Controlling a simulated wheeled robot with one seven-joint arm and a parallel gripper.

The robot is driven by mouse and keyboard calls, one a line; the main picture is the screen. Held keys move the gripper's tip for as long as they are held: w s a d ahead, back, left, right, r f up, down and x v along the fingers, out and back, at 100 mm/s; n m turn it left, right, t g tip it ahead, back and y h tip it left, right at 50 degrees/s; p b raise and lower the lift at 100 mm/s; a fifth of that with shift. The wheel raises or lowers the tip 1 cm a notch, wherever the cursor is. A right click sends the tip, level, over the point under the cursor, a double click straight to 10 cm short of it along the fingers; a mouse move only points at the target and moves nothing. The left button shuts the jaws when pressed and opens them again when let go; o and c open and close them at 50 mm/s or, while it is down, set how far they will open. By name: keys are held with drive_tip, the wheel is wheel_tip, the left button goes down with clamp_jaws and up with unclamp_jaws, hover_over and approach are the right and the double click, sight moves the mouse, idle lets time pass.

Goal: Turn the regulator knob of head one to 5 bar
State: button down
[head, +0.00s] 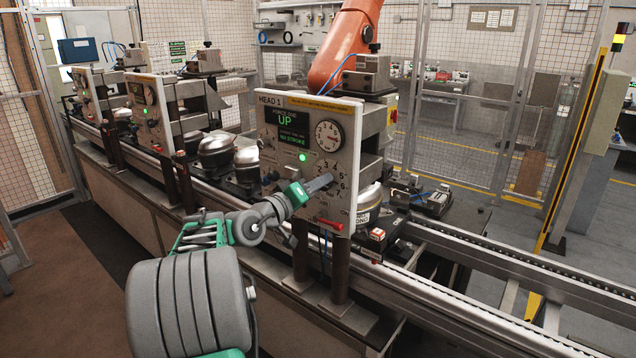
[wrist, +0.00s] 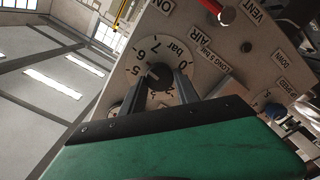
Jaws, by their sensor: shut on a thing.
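The head one panel (head: 268,150) stands upright, with a display reading UP and a round pressure gauge (head: 328,135). My gripper (head: 326,182) reaches the panel's lower right, at the white scale numbered around the regulator knob; the fingers hide the knob there. In the wrist view the dark regulator knob (wrist: 158,74) sits in the middle of its white bar scale (wrist: 122,74). My gripper (wrist: 160,84) is shut on the knob, one finger on each side. A small pale mark on the knob lies toward the 5 and 6 side; its exact reading is unclear.
A red lever (head: 331,225) sticks out below the scale. A green lamp (head: 302,157) is lit on the panel. Metal compressors (head: 216,150) stand on the conveyor (head: 480,300) behind and beside the head. More heads stand at the left, and an orange robot arm (head: 345,40) rises behind.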

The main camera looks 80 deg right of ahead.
drive_tip(key=shift+n+p, duration=2.1)
drive_tip(key=shift+n, duration=1.5)
drive_tip(key=shift+f, duration=0.1)
drive_tip(key=c, duration=0.9)
unclamp_jaws()
drive_tip(key=b+v, duration=0.2)
drive_tip(key=v, duration=0.5)
drive_tip(key=shift+w+a, duration=0.25)
drive_tip(key=shift+a, duration=0.1)
